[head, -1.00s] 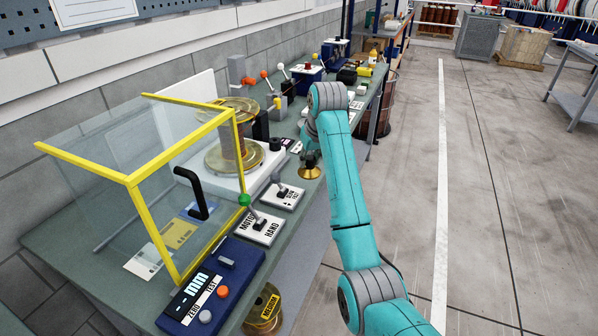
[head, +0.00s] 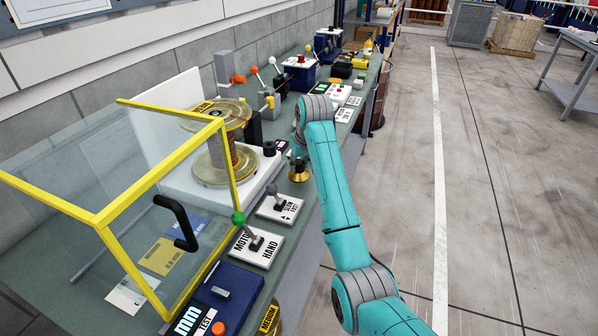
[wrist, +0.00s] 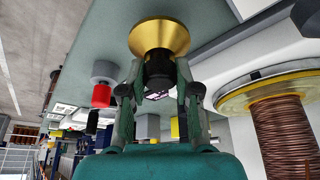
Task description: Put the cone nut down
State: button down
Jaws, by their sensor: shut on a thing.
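The cone nut is a brass cone with a black knob. In the head view the cone nut (head: 298,173) is at the bench's right side, below my wrist and right of the spool machine. In the wrist view the brass cone (wrist: 158,34) shows at top centre. My gripper (wrist: 157,74) is shut on its black knob, one finger on each side. The cone's wide end points away from the gripper, towards the green bench top (wrist: 85,55). I cannot tell whether it touches the bench. In the head view my arm partly hides the gripper.
A copper wire spool (head: 222,165) stands on the white machine base, left of the gripper. A yellow-framed clear guard (head: 165,165) stands open nearer me. Lever boxes (head: 280,207) are in front of the nut. Small devices (head: 342,94) sit farther along the bench. Bare floor lies right.

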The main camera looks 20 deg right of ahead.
aim_at(300, 169)
jog(key=shift+f, duration=1.55)
jog(key=shift+f, duration=0.15)
jog(key=c, duration=0.8)
grip_release()
jog(key=v, duration=1.2)
jog(key=shift+s, duration=0.1)
